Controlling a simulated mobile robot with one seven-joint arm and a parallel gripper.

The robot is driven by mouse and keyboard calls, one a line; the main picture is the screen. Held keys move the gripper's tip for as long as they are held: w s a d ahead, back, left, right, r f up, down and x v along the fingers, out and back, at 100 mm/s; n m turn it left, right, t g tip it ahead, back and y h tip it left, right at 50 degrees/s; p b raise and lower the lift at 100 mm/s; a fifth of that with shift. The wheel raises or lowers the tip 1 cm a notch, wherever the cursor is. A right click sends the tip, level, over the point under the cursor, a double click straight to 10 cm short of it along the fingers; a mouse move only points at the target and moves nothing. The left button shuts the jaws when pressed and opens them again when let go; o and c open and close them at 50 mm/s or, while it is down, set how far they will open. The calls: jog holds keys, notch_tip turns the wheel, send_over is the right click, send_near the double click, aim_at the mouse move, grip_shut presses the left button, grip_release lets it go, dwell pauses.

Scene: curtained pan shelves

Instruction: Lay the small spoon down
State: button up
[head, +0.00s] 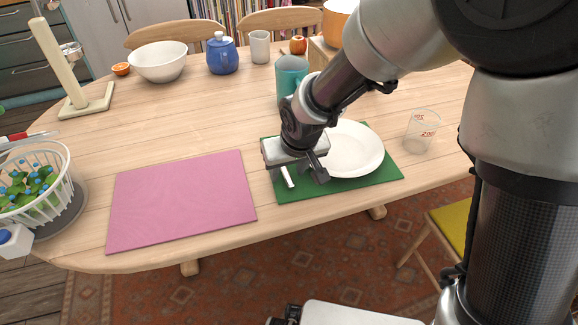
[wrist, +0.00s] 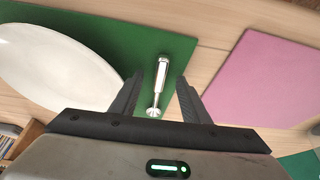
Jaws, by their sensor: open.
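The small spoon (wrist: 162,72) lies on the green mat (wrist: 117,20), seen in the wrist view with a pale handle and a thin metal neck. Its near end shows close to my gripper's base. In the head view only a short pale part of the spoon (head: 287,177) shows below the gripper; the rest is hidden. My gripper (head: 299,178) is open just above the mat's left part. In the wrist view its fingers stand apart on either side of the spoon, with visible gaps.
A white plate (head: 356,150) lies on the green mat, right of the gripper. A pink mat (head: 180,200) lies bare to the left.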

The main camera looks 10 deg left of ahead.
jog(key=p+v, duration=0.5)
jog(key=v, duration=1.2)
jog(key=shift+r, duration=0.25)
jog(key=s+d+r+m+t+h, duration=0.1)
jog(key=s+d+r+m, duration=0.3)
jog(key=d, duration=0.7)
jog(key=s+d+r+m+t+h, duration=0.15)
jog(key=s+d+r, duration=0.35)
jog(key=d, duration=0.7)
notch_tip(320, 180, up, 19)
jog(key=s+p, duration=0.1)
jog(key=p, duration=1.8)
jog(key=shift+s+m+g+p, duration=0.2)
jog(key=shift+m+g+p, duration=0.15)
jog(key=shift+g+p, duration=0.1)
